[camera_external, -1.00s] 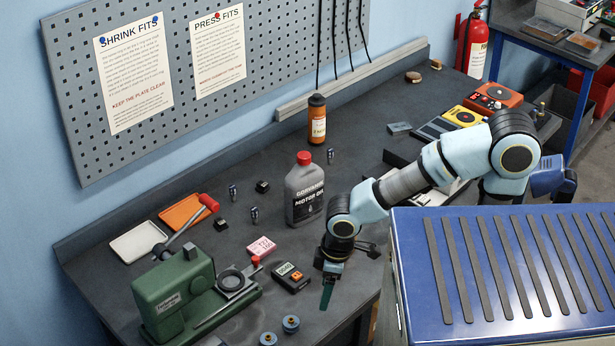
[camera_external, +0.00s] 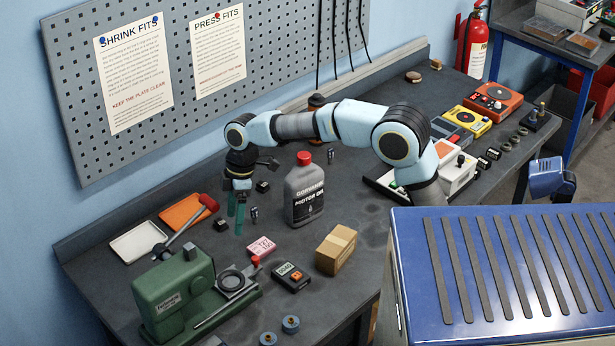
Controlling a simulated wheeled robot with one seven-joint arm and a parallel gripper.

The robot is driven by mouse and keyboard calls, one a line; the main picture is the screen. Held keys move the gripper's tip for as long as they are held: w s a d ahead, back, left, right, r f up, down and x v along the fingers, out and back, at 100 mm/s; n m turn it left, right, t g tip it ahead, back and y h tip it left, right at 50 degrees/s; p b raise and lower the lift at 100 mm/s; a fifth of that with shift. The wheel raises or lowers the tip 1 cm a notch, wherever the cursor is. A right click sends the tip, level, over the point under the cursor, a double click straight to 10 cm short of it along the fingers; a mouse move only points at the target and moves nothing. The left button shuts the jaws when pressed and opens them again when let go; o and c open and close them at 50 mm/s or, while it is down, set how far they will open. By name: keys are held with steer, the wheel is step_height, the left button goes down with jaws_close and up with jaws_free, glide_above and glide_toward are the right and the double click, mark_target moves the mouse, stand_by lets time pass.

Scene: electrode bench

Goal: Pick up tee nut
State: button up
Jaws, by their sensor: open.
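My gripper (camera_external: 236,215) points down over the left-middle of the bench, its teal fingers apart with nothing visible between them. Several small dark or metallic parts lie around it, too small to tell which one is the tee nut. A small ribbed metal part (camera_external: 254,214) stands just right of the fingers. A dark blocky part (camera_external: 221,224) lies just left of them, and another dark part (camera_external: 262,186) sits behind to the right. A further upright metal part (camera_external: 331,155) stands beyond the oil bottle. Whatever is directly behind the gripper is hidden.
A grey motor oil bottle (camera_external: 305,192) stands right of my gripper. A green press (camera_external: 173,295), an orange tray (camera_external: 188,211) and a white tray (camera_external: 138,243) are at the left. A pink box (camera_external: 261,248), meter (camera_external: 290,276) and cardboard box (camera_external: 336,249) lie in front.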

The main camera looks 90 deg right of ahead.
steer(key=w+d+f+n+t+y, duration=0.15)
steer(key=w+d, duration=0.25)
steer(key=d, duration=1)
steer(key=n, duration=0.3)
glide_toward(221, 221)
steer(key=x, duration=0.2)
steer(key=shift+s+f+m+p, duration=0.2)
steer(key=shift+f+m+p, duration=0.05)
steer(key=shift+f+p, duration=0.15)
steer(key=shift+w+p+x, duration=0.15)
steer(key=shift+p+x, duration=0.45)
steer(key=shift+x, duration=0.95)
steer(key=shift+w+p+x, duration=0.15)
steer(key=shift+p+x, duration=0.45)
steer(key=shift+x, duration=0.9)
steer(key=shift+r, duration=0.1)
jaws_close()
